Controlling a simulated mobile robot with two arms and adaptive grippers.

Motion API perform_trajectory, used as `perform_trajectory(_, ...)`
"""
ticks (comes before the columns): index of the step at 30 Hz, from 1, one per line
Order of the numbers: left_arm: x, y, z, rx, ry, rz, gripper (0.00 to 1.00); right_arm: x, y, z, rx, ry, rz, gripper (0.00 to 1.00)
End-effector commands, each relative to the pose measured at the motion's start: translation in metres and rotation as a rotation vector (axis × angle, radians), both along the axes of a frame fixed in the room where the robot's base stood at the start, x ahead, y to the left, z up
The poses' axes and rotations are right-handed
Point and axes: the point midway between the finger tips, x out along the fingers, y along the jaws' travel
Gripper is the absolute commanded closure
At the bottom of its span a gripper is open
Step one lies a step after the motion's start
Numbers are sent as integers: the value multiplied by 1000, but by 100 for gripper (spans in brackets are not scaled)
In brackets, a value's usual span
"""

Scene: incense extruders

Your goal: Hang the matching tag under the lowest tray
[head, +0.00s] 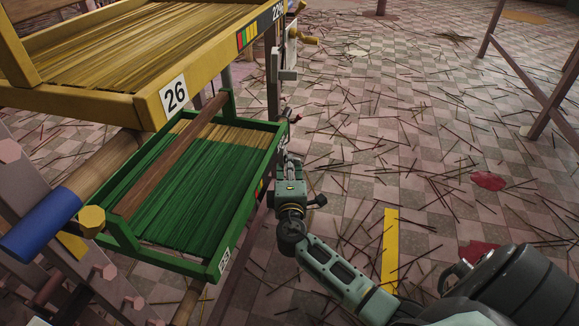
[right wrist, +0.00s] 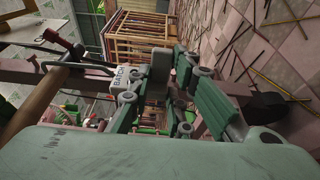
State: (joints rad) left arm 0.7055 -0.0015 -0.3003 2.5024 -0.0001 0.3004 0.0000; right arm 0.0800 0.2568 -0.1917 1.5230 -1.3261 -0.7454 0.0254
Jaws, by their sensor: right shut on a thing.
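A green tray (head: 217,267) full of green sticks, with tan ends at the back, is the lowest tray I see. Its small white label is too small to read surely. A yellow tray (head: 120,104) marked 26 sits above it. My right gripper (head: 289,150) is beside the green tray's right rim, near its back corner. My left gripper is out of view.
A rack post (head: 274,85) with pale fittings stands behind the green tray. A brown bar (head: 172,157) crosses above that tray. A blue-ended roller (head: 40,225) is at left. Loose sticks litter the checkered floor (head: 400,130). Open space lies to the right.

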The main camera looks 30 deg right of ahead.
Motion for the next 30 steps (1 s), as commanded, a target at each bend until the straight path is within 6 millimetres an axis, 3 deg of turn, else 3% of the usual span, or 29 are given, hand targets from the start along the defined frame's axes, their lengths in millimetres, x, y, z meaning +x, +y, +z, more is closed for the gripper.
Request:
perform_trajectory(1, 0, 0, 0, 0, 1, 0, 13, 0, 0, 0, 0, 0, 0, 100)
perform_trajectory(2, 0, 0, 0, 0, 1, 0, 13, 0, 0, 0, 0, 0, 0, 80)
perform_trajectory(9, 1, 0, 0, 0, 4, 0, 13, 0, 0, 0, 0, 0, 0, 60)
perform_trajectory(15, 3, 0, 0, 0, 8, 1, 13, 0, 0, 0, 0, 0, 0, 60)
perform_trajectory(20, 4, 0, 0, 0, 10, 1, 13, 0, 0, 0, 0, 0, 0, 47)
perform_trajectory(30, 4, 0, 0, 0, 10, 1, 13, 0, 0, 0, 0, 0, 0, 47)
